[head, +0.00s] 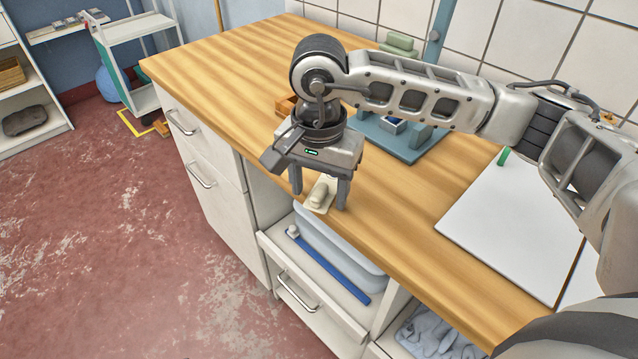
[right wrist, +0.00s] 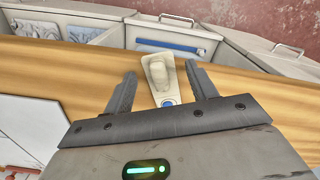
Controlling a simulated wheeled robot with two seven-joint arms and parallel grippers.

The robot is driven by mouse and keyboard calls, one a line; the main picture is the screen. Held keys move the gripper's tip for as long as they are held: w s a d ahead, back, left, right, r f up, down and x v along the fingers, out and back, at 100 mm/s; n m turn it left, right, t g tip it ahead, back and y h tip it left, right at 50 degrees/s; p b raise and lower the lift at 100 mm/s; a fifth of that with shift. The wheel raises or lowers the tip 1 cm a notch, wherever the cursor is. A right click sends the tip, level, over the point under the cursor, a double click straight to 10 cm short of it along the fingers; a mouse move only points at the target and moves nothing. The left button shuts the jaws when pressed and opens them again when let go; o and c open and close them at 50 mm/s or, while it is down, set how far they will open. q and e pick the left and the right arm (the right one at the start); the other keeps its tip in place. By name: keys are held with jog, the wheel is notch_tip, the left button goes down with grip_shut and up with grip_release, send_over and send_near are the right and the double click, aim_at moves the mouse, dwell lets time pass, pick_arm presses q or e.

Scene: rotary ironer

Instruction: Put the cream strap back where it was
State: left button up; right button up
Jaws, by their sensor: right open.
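A small cream piece with a raised lump (head: 319,196), which looks like the cream strap, lies on the wooden worktop (head: 225,60) near its front edge. It also shows in the right wrist view (right wrist: 159,76), with a round blue spot at its near end. My right gripper (head: 319,201) is open and points down over it. In the right wrist view the fingers (right wrist: 160,72) stand one on each side of the cream piece, with a gap on both sides. I cannot tell how high the fingertips are above the worktop. My left gripper is not in view.
Below the edge, a pulled-out drawer (head: 318,268) holds a blue bar (head: 335,268) and a pale tray (head: 345,250). A blue-grey fixture (head: 400,142) stands behind my gripper. A white board (head: 515,230) lies at right. The worktop's left part is clear.

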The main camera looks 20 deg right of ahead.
notch_tip(320, 180, up, 12)
jog(key=b, duration=0.1)
jog(key=shift+s, duration=0.1)
dwell(0.6)
